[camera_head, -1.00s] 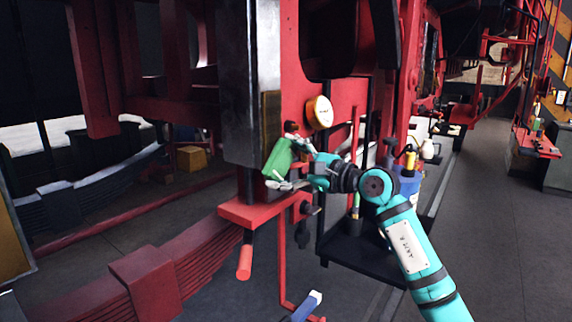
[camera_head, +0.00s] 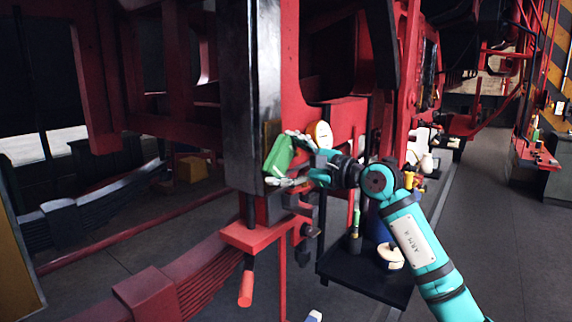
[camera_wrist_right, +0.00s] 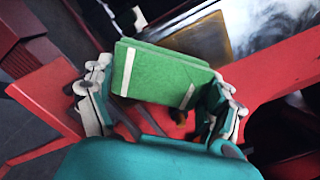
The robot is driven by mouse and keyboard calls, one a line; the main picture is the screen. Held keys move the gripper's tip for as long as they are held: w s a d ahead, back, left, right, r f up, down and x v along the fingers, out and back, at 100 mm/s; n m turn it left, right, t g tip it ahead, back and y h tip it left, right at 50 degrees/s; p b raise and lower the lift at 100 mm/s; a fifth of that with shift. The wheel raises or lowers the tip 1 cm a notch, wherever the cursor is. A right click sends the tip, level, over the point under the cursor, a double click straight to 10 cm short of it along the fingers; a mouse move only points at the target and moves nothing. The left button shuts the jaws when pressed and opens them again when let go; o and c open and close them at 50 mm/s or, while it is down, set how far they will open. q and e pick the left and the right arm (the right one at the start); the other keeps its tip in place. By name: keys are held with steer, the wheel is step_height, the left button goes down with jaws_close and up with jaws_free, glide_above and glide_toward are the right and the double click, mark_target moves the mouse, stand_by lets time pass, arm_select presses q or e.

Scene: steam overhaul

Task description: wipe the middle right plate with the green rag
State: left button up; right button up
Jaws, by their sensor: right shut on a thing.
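My right gripper (camera_head: 292,161) is shut on the green rag (camera_head: 279,153), a thick folded pad with pale stripes. The right wrist view shows the rag (camera_wrist_right: 165,73) between the fingers on both sides. In the right wrist view the plate (camera_wrist_right: 200,38) shows just beyond the rag's upper edge. My left gripper is not in view.
A round pale gauge-like disc (camera_head: 320,134) is close beside the gripper. A red ledge with a bar (camera_head: 252,237) sticks out below the rag. A black tray (camera_head: 357,262) with bottles stands below my right arm. Open floor (camera_head: 500,250) lies to the right.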

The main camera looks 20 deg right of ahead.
mark_target(285, 142)
steer(key=shift+r+p, duration=2.4)
steer(key=shift+r, duration=1.75)
steer(key=shift+f+b, duration=0.1)
steer(key=shift+b, duration=0.2)
steer(key=shift+f+b, duration=1.55)
steer(key=shift+f, duration=0.5)
steer(key=shift+f+b, duration=4.8)
steer(key=shift+f, duration=1)
steer(key=shift+b+v, duration=1.5)
steer(key=shift+v, duration=1.5)
